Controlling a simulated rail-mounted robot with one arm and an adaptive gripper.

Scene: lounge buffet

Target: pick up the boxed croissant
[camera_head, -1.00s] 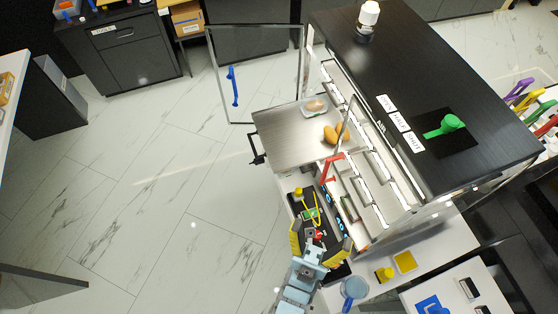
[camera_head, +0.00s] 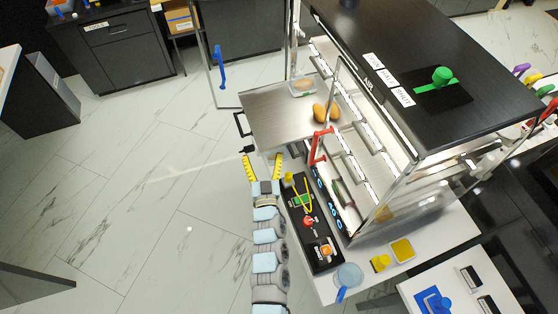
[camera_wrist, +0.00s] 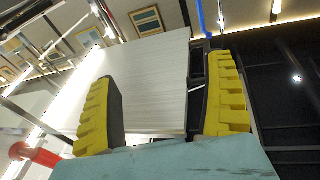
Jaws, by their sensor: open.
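The boxed croissant (camera_head: 303,86) looks like a small clear box with a tan pastry inside. It sits at the back of the pulled-out metal tray (camera_head: 265,118) in the head view. My gripper (camera_head: 263,158) has yellow ridged fingers and is open and empty just in front of the tray's near edge. In the wrist view the gripper (camera_wrist: 165,110) has its fingers spread wide, with the pale ribbed tray (camera_wrist: 150,75) beyond them. The boxed croissant does not show in the wrist view.
Unboxed orange-brown pastries (camera_head: 325,112) lie on the tray right of the box. An open glass door with a blue handle (camera_head: 219,66) stands behind left. A red handle (camera_head: 320,146) is on the case to the right.

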